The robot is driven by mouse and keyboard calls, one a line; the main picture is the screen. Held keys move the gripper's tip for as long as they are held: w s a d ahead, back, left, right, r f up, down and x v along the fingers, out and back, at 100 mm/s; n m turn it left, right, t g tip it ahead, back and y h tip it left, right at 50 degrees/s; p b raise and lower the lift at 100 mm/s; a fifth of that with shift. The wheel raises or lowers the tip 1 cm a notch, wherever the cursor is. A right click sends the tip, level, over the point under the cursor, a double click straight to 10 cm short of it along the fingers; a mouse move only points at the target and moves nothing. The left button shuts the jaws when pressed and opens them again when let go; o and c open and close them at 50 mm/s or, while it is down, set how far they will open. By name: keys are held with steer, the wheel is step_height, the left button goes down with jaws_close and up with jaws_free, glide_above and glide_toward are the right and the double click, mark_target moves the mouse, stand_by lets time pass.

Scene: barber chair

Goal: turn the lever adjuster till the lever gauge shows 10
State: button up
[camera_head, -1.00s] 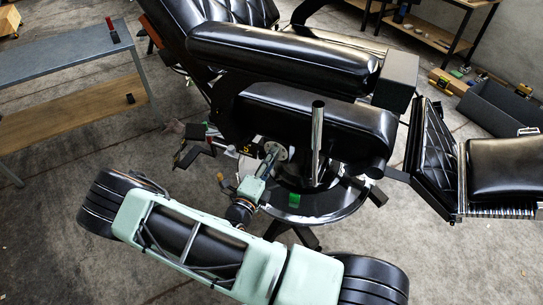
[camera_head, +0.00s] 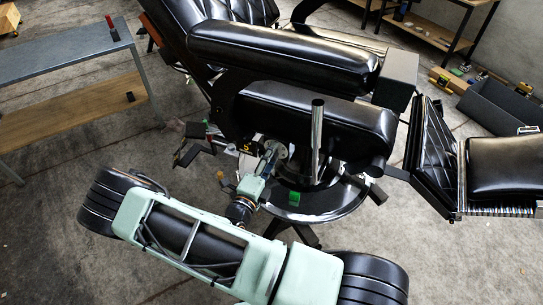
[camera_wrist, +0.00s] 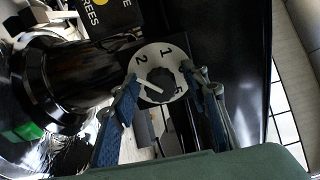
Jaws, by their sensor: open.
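A pale round dial with black numerals, seemingly the lever adjuster (camera_wrist: 150,54), is ahead of my gripper in the wrist view; 1, 2 and 5 are readable. It has a dark centre knob (camera_wrist: 160,78) and a pale pointer-like bar. My gripper (camera_wrist: 163,80) is open, with one blue-padded finger on each side of the knob; contact is unclear. In the head view my gripper (camera_head: 271,158) reaches the dial under the armrest. A black panel with a yellow digit, seemingly the lever gauge (camera_head: 247,148), looks to read 5. In the wrist view the panel (camera_wrist: 105,14) is cut off, with "DEGREES" partly visible.
The black barber chair (camera_head: 310,120) fills the centre. An upright chrome post (camera_head: 317,140) stands right of my gripper. The round base (camera_head: 320,214) carries a green tag (camera_head: 294,198). A grey table (camera_head: 65,62) is at left. Open floor lies at lower right.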

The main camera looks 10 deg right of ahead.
steer(key=v, duration=1.2)
